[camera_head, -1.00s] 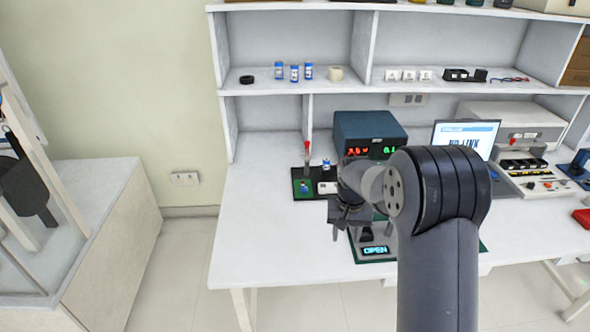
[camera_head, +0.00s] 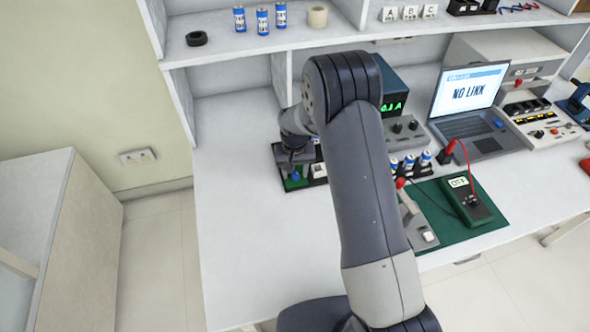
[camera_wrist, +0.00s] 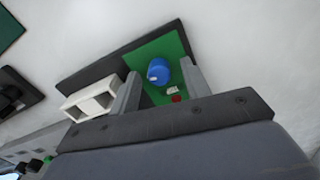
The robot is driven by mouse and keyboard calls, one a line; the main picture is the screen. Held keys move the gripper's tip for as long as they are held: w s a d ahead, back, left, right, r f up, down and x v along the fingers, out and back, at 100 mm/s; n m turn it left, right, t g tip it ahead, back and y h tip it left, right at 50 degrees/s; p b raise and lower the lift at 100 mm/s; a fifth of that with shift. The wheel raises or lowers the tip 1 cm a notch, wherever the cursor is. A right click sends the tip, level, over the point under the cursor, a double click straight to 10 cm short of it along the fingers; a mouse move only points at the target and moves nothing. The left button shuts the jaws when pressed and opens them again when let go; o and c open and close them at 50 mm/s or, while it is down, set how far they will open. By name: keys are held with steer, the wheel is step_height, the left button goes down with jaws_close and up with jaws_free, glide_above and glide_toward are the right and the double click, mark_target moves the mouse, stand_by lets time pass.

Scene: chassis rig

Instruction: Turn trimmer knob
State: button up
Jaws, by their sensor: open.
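The blue trimmer knob (camera_wrist: 159,71) sits on a small green board (camera_wrist: 152,50) on a dark base (camera_wrist: 90,75). A small pale part and a red spot show beside it. My gripper (camera_wrist: 163,86) is open, with its two grey fingers on either side of the knob in the wrist view. I cannot tell whether they touch it. In the head view my gripper (camera_head: 294,158) is over the board at the bench's left part, and the knob (camera_head: 295,176) shows just below it. My arm hides part of the bench.
A white block (camera_wrist: 93,101) stands on the base beside the green board. To the right are a green mat (camera_head: 435,225) with a multimeter (camera_head: 467,200), a laptop (camera_head: 470,92) and a power supply (camera_head: 395,90). The bench's left front (camera_head: 235,240) is clear.

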steer(key=shift+c, duration=0.4)
steer(key=c, duration=0.9)
steer(key=shift+f+n+b, duration=0.2)
steer(key=shift+n+b, duration=0.4)
steer(key=shift+b, duration=0.15)
jaws_close()
steer(key=shift+r+n+b, duration=0.2)
steer(key=shift+n+b, duration=0.2)
steer(key=shift+n, duration=0.3)
steer(key=o, duration=1)
jaws_free()
